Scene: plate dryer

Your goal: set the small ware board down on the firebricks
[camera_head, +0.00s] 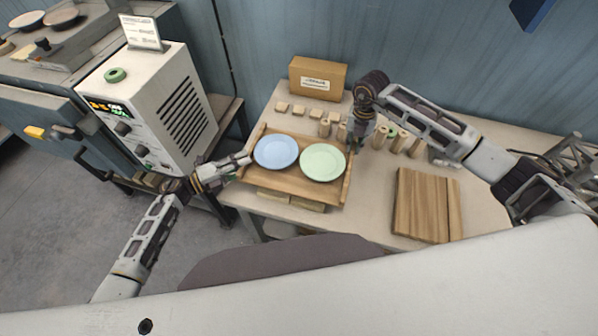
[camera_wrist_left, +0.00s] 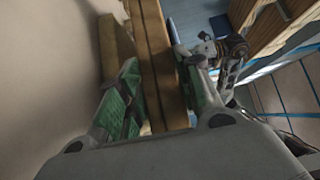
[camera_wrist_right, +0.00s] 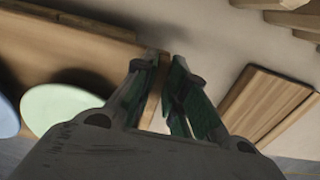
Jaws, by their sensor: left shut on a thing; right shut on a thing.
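The small ware board (camera_head: 262,184) is a wooden tray with raised side rails, carrying a blue plate (camera_head: 276,151) and a green plate (camera_head: 322,162). My left gripper (camera_head: 246,158) is shut on its left rail, which shows between the fingers in the left wrist view (camera_wrist_left: 158,60). My right gripper (camera_head: 354,148) is shut on its right rail, seen between the fingers in the right wrist view (camera_wrist_right: 155,100). The firebricks (camera_head: 290,200) show as pale blocks below the board's front edge. I cannot tell whether the board touches them.
A wooden board (camera_head: 422,205) lies to the right on the table (camera_head: 375,185). A cardboard box (camera_head: 318,78) and several small blocks (camera_head: 299,110) stand behind the ware board, with several short cylinders (camera_head: 397,142) at the right. A white control unit (camera_head: 150,110) stands left.

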